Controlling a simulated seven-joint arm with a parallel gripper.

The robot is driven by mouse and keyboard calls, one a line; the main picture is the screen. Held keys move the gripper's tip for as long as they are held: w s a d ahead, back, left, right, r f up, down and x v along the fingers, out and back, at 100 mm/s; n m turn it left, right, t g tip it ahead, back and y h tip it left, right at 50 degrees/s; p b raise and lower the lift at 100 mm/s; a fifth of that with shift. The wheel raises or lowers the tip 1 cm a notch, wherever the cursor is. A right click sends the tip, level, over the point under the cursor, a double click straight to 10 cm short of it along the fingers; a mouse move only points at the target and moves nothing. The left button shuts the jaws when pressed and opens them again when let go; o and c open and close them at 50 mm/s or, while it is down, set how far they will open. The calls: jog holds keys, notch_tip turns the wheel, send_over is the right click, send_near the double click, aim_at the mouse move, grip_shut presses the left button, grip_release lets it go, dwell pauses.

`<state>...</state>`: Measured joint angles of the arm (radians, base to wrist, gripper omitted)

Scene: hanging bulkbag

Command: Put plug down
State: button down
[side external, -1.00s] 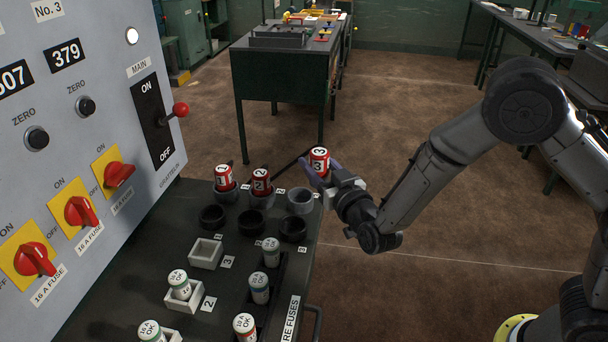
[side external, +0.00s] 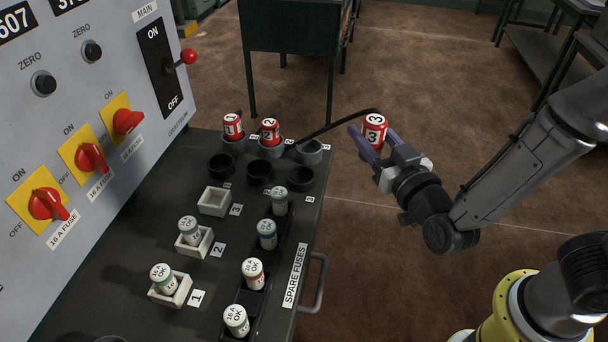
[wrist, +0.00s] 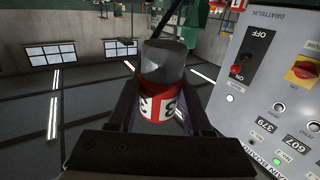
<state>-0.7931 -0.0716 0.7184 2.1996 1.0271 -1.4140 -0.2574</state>
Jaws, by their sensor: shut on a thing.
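My gripper (side external: 372,140) is shut on the red plug marked 3 (side external: 375,126) and holds it upright in the air, right of the bench edge. In the wrist view the plug (wrist: 161,104) sits between both fingers, its grey end toward the top of the picture. A black cable runs from near the plug toward the bench. The grey round holder (side external: 309,150) at the bench's back right corner is empty. Red plugs marked 1 (side external: 233,126) and 2 (side external: 270,132) stand in grey holders left of it.
Three black round sockets (side external: 260,172) are in a row in front of the holders. White fuse boxes (side external: 213,201) and a rack of spare fuses (side external: 267,234) lie nearer. The switch panel (side external: 140,80) rises at left. A handle (side external: 321,285) juts from the bench's right side.

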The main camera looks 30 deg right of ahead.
jog(key=shift+s+a+y, duration=0.3)
jog(key=shift+a, duration=0.4)
jog(key=shift+a+n, duration=0.3)
jog(key=shift+a, duration=0.05)
jog(key=w+a+f, duration=0.1)
jog(key=w+f, duration=0.2)
jog(key=w, duration=0.1)
jog(key=w+a+f, duration=0.2)
jog(key=w+f, duration=0.1)
jog(key=w, duration=0.1)
jog(key=w+a+f, duration=0.2)
jog(key=w+f, duration=0.1)
jog(key=w, duration=0.1)
jog(key=shift+w+f, duration=0.15)
jog(key=shift+w, duration=0.1)
jog(key=shift+w+f, duration=0.15)
jog(key=shift+f, duration=1.6)
jog(key=shift+f, duration=0.1)
jog(key=shift+c, duration=1.7)
grip_release()
jog(key=shift+f, duration=0.1)
